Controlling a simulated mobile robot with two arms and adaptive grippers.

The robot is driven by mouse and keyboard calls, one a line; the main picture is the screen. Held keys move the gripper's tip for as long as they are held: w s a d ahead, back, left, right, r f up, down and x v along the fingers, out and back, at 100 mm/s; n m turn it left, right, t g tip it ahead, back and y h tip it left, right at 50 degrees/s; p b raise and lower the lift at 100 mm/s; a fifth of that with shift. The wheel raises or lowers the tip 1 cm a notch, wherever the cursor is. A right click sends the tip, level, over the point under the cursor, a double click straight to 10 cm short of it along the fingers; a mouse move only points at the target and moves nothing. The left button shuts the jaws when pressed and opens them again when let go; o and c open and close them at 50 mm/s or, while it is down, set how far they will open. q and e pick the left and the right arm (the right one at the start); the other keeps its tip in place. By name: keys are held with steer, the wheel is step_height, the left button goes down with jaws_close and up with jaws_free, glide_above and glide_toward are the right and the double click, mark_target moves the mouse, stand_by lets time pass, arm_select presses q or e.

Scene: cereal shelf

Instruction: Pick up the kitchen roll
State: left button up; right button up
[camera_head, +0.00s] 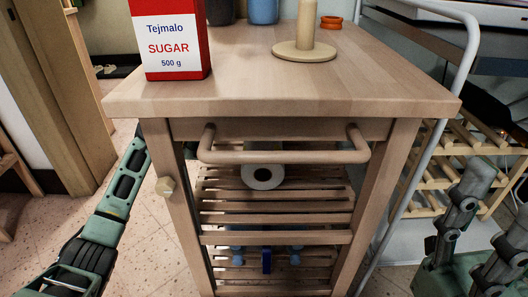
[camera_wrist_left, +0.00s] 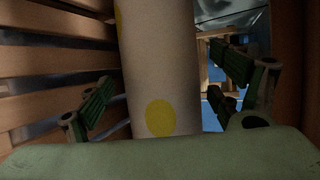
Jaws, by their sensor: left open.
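The kitchen roll (camera_head: 263,176) lies on the upper slatted shelf under the cart top, its round end with a dark core facing me. In the left wrist view the pale kitchen roll (camera_wrist_left: 158,70) with yellow spots runs between the fingers of my left gripper (camera_wrist_left: 165,75). Those fingers are apart, one on each side of the roll, with gaps visible. In the head view my left arm reaches in from the left behind the cart's front leg, and its gripper is hidden. My right gripper (camera_head: 490,205) is at the lower right, fingers apart and empty, away from the roll.
The wooden cart (camera_head: 290,103) has a front handle bar (camera_head: 285,157) above the roll and a lower shelf with blue items (camera_head: 267,260). A sugar box (camera_head: 172,40), a wooden holder (camera_head: 304,50) and cups stand on top. A wooden rack (camera_head: 460,150) is at right.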

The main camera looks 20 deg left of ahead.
arm_select(q)
steer(key=b+x, duration=0.1)
steer(key=x, duration=0.2)
steer(key=shift+w+d+f, duration=0.15)
steer(key=shift+f, duration=0.05)
steer(key=c, duration=0.9)
steer(key=shift+c, duration=0.3)
steer(key=shift+r, duration=0.15)
